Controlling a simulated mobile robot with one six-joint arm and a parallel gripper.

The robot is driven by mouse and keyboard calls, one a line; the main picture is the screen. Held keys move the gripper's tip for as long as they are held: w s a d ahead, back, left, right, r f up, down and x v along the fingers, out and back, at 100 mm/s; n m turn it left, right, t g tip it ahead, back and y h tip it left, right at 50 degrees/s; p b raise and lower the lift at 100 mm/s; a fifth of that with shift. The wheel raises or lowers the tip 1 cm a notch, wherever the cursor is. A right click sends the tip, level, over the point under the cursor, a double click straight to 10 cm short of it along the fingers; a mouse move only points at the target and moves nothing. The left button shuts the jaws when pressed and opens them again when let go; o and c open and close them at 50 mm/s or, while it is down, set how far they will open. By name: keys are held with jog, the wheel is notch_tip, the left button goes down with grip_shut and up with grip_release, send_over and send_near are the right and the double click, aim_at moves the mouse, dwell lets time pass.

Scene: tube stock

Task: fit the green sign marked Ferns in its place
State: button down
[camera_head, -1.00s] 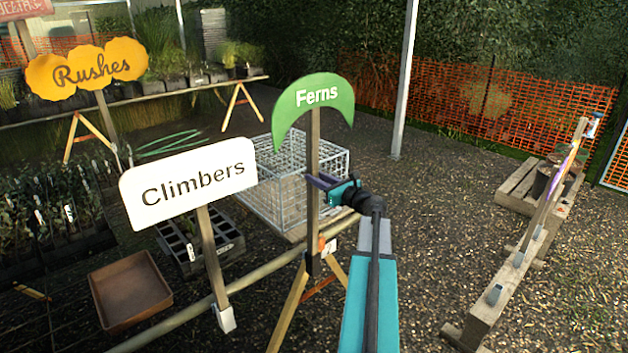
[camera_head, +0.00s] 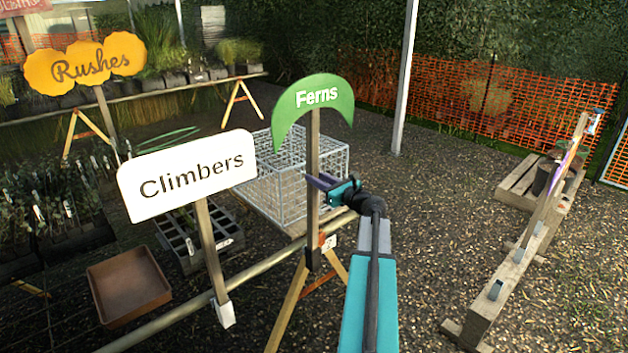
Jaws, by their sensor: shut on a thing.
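The green crescent-shaped sign marked Ferns (camera_head: 316,97) stands upright on a wooden post in the middle of the head view. My gripper (camera_head: 320,184) comes in from the right and is shut on the post, below the green board. The post's lower end shows dark (camera_head: 313,259), in front of the wooden rail and trestle. A small white tag (camera_head: 329,243) and an orange spot are beside it. I cannot tell whether the post's end is seated in a holder or in front of one.
The white Climbers sign (camera_head: 190,173) stands close on the left, in a pale holder (camera_head: 224,314) on the rail. The yellow Rushes sign (camera_head: 85,65) is farther back. A wire crate (camera_head: 270,195) stands behind the post. A wooden beam with several holders (camera_head: 515,262) runs along the right.

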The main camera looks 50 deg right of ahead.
aim_at(316, 195)
jog(key=shift+f+b, duration=2.25)
jog(key=shift+f, duration=1.3)
dwell(1.0)
jog(key=c, duration=1.4)
grip_release()
jog(key=shift+o, duration=0.2)
jog(key=shift+f, duration=0.1)
jog(key=shift+s, duration=0.15)
jog(key=s+a+b, duration=0.1)
jog(key=s+b, duration=0.1)
jog(key=s, duration=1.1)
jog(key=shift+s+b, duration=0.25)
jog(key=shift+b, duration=0.05)
